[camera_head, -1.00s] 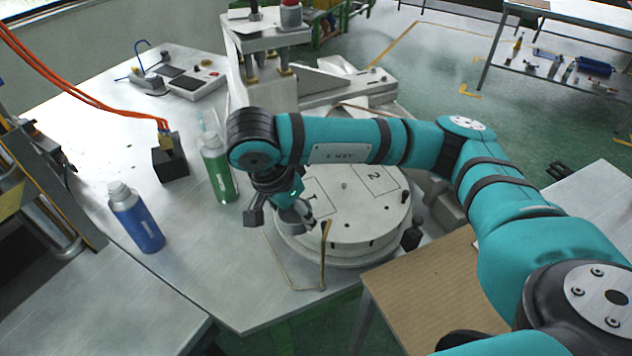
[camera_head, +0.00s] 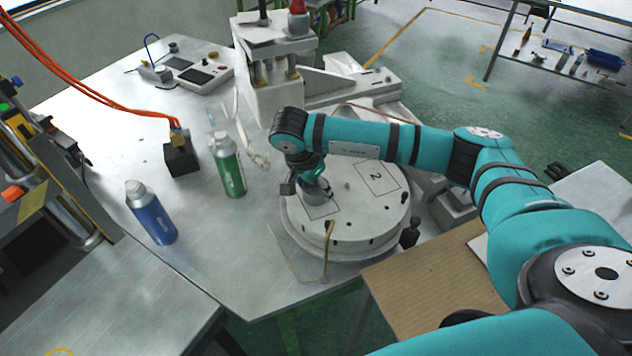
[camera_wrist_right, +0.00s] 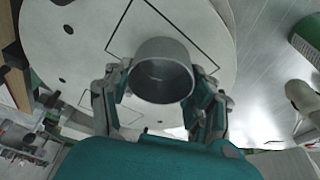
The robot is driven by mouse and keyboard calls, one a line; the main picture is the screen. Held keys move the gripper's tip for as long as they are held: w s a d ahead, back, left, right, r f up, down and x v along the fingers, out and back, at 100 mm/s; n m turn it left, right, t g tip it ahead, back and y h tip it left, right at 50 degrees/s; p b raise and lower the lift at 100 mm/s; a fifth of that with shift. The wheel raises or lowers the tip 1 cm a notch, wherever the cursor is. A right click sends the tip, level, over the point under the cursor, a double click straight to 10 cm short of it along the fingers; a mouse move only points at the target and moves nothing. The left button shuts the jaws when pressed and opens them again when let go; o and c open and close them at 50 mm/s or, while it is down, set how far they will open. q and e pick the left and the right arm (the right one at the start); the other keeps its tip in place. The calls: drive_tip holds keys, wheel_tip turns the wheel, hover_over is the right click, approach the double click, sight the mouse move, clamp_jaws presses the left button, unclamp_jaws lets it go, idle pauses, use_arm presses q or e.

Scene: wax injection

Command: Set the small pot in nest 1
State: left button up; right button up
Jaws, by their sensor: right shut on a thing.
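The small pot (camera_wrist_right: 163,72) is a grey, open-topped cup that looks empty in the right wrist view. My right gripper (camera_wrist_right: 160,92) is shut on it, one finger on each side. In the head view, the right gripper (camera_head: 308,189) holds the pot over the left part of the round pale turntable (camera_head: 346,226). Nest 1 (camera_head: 322,211) is a black outlined rectangle on that disc, partly hidden by the pot and gripper. The pot is over the outline; I cannot tell whether it touches the disc. My left gripper is not in view.
Nest 2 (camera_head: 376,177) is bare. A green bottle (camera_head: 229,168) and a blue bottle (camera_head: 151,213) stand left of the disc, near a black block (camera_head: 181,160). A thin bent rod (camera_head: 327,250) stands at the disc's front edge. A press (camera_head: 272,85) stands behind.

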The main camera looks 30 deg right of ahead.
drive_tip(key=shift+f, duration=0.15)
drive_tip(key=o, duration=1.3)
drive_tip(key=shift+r, duration=0.2)
drive_tip(key=shift+a+r, duration=0.1)
drive_tip(key=shift+r, duration=0.05)
drive_tip(key=b+v, duration=0.4)
drive_tip(key=v, duration=0.7)
drive_tip(key=shift+s+a+r, duration=0.1)
drive_tip(key=shift+r, duration=0.2)
drive_tip(key=shift+f, duration=0.1)
